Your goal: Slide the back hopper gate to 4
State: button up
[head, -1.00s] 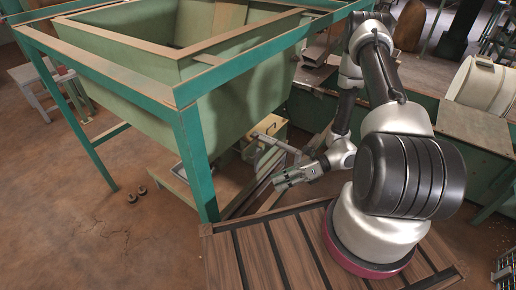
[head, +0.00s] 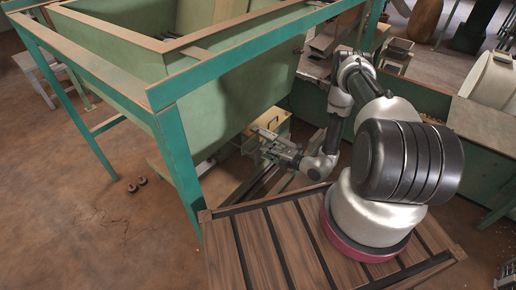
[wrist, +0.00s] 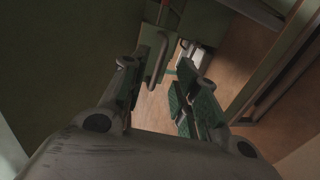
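The green hopper (head: 235,90) hangs in a teal frame at the upper left of the head view. My gripper (head: 268,146) is under its lower right side, beside a yellowish box-like part (head: 272,122). In the wrist view my gripper (wrist: 158,72) is open, with a finger on either side. A pale green plate (wrist: 150,38) with a bar handle (wrist: 158,62) shows just beyond and between the fingertips. I cannot tell whether the fingers touch the handle. The gate's scale marks are not readable, and my gripper hides part of the gate area in the head view.
The teal frame's near leg (head: 180,170) stands left of my arm. A slatted wooden platform (head: 285,245) lies under my base. A green bench (head: 470,150) with a pale drum (head: 490,82) is at the right. Brown floor is open at the left.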

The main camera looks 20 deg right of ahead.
aim_at(258, 148)
jog(key=x, duration=0.6)
grip_shut()
